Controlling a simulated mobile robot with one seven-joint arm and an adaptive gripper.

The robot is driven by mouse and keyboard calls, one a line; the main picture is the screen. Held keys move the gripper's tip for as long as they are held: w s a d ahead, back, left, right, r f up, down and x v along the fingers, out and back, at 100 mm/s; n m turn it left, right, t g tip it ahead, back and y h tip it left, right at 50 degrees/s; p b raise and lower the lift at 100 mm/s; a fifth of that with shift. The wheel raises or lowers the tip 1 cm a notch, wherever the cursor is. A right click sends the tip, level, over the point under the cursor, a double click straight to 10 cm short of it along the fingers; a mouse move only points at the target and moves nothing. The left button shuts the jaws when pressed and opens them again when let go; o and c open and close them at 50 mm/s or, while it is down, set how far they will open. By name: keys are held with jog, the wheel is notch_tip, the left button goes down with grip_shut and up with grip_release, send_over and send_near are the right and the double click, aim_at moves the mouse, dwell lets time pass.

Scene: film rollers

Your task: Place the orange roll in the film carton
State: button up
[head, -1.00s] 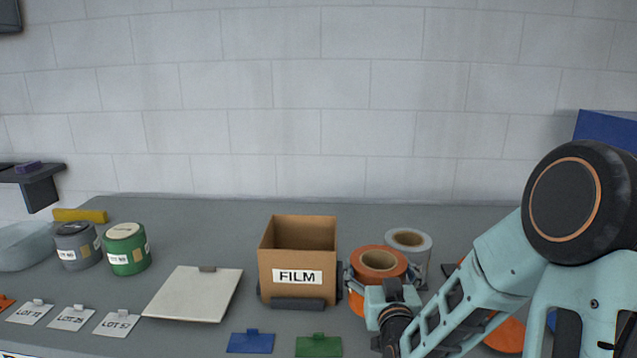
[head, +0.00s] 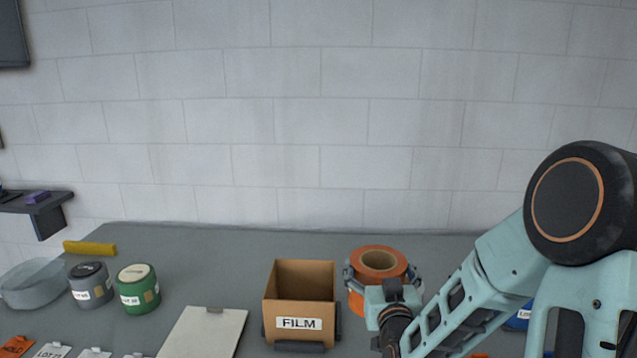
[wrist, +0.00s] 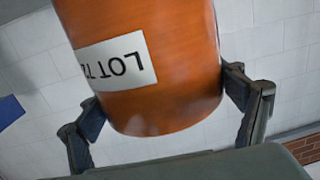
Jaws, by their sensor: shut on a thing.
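The orange roll (head: 357,298) stands upright in my gripper (head: 381,275), to the right of the film carton. In the wrist view the orange roll (wrist: 185,60) fills the top middle, with a white LOT label upside down. My gripper (wrist: 165,108) is shut on it, one finger on each side. The film carton (head: 299,308) is an open-topped brown cardboard box with a white FILM label, left of the roll in the head view. The part of its inside that I can see looks empty. The roll's lower part is partly hidden by my gripper.
A white board (head: 205,333) lies left of the carton. A green can (head: 138,290), a grey can (head: 90,287) and a clear bowl (head: 33,285) stand farther left, near a yellow bar (head: 89,247). A blue item (head: 519,318) shows beyond my arm. Bench behind the carton is clear.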

notch_tip(320, 180, up, 6)
jog(key=p, duration=0.4)
jog(key=shift+r+p, duration=0.2)
jog(key=shift+p, duration=0.2)
jog(key=shift+w+a, duration=0.1)
jog(key=shift+a, duration=0.1)
